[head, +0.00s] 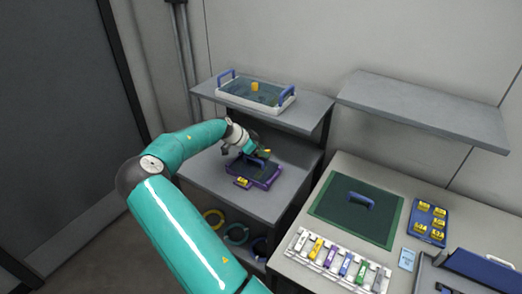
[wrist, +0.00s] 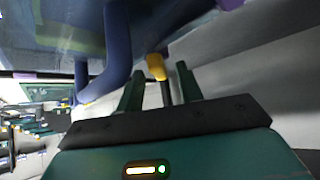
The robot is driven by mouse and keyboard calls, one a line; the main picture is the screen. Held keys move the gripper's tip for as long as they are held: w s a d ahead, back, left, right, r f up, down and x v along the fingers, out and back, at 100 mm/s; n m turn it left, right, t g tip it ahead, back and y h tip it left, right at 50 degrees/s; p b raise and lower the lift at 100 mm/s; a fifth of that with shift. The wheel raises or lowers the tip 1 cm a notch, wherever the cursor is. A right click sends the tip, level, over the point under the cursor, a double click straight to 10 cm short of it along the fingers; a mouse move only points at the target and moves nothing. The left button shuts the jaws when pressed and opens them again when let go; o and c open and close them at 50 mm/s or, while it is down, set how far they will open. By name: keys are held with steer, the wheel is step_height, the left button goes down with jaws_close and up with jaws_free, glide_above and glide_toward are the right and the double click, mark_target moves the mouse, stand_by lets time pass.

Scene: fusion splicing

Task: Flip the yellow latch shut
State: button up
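The yellow latch (wrist: 156,67) shows in the wrist view as a small yellow tip on a thin dark stem. It stands out beyond my fingers, with the stem in the gap between them. My gripper (wrist: 160,85) is open, its two dark green fingers apart with clear space beside the stem. In the head view my gripper (head: 263,153) is over the purple case (head: 266,181) on the middle shelf, close to its blue handle (head: 255,161). A small yellow patch shows at the fingertips there, too small to make out. A blue handle (wrist: 118,45) stands left of my fingers in the wrist view.
A white tray with a clear lid (head: 240,90), blue handles and a yellow piece (head: 255,87) sits on the upper shelf (head: 310,108) above my gripper. A green mat (head: 335,222), a row of coloured holders (head: 330,257) and a blue block tray (head: 437,211) lie right.

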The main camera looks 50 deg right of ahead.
jaws_close()
steer(key=n+t, duration=0.1)
steer(key=n+t+h, duration=0.1)
steer(key=n, duration=0.1)
steer(key=shift+s+a+n+t, duration=0.1)
steer(key=shift+s+n+t, duration=0.1)
steer(key=shift+n+t, duration=0.1)
steer(key=shift+s+n+t, duration=0.15)
steer(key=shift+n+t, duration=1.25)
steer(key=shift+n, duration=0.3)
jaws_free()
